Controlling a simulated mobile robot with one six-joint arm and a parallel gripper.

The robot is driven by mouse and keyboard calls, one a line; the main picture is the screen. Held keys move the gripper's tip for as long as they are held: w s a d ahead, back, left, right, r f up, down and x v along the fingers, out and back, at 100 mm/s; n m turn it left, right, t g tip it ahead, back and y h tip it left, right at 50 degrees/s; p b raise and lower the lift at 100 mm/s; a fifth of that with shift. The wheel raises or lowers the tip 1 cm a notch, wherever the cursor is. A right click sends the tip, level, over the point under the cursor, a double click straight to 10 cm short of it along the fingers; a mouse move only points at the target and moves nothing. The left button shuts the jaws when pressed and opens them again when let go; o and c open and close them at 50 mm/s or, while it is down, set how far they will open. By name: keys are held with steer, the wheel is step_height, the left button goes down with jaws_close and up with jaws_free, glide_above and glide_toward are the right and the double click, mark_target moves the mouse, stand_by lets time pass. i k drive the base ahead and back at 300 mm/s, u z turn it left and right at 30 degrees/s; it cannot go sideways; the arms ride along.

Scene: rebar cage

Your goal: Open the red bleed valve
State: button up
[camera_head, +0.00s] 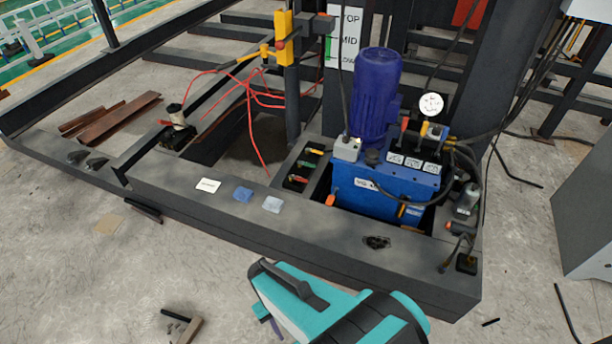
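In the head view, a small recessed box beside the blue hydraulic unit (385,185) holds short levers in yellow, green and red. The red lever (298,179) is the nearest of them and looks like the red bleed valve. It is too small to tell which way it is turned. My teal and dark grey arm (320,305) reaches in from the bottom edge, in front of the black frame and well apart from the levers. I cannot make out gripper fingers or anything held.
A purple-blue motor (377,95) and a round gauge (431,104) stand on and behind the unit. Red hoses (250,100) loop at the left. The frame's front beam (330,235) carries small cards and a dark lump. A grey cabinet (588,210) stands at right.

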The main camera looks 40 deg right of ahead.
mark_target(297, 178)
steer(key=u, duration=0.05)
steer(key=i, duration=1)
steer(key=z, duration=0.05)
